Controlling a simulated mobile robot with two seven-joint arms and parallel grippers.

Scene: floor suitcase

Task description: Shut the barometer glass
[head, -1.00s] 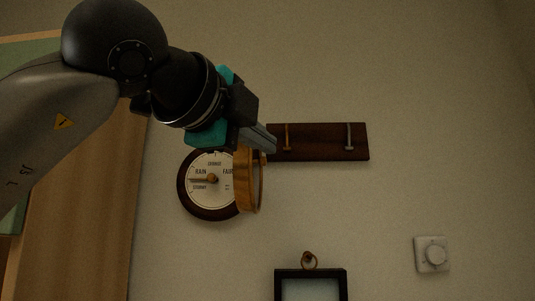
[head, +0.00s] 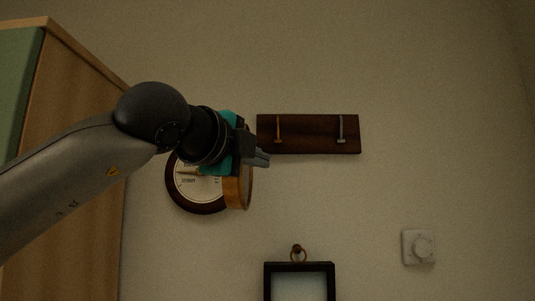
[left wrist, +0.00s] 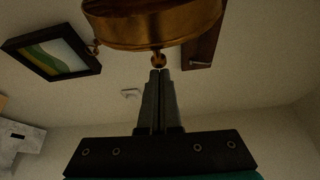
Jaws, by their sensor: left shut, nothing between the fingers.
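The barometer (head: 190,206) hangs on the wall, a round dark wooden case with a pale dial, partly hidden behind my left arm. Its brass-rimmed glass (head: 238,193) stands swung out from the dial at the right side, seen nearly edge-on. My left gripper (head: 262,159) is shut and empty, at the upper right of the glass rim. In the left wrist view the brass rim (left wrist: 155,27) fills the top, with a small round knob (left wrist: 158,60) just ahead of my shut fingertips (left wrist: 159,72). I cannot tell whether they touch. My right gripper is not in view.
A dark hook board (head: 308,134) with two hooks is on the wall right of the gripper. A wooden cabinet (head: 75,150) stands at the left.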

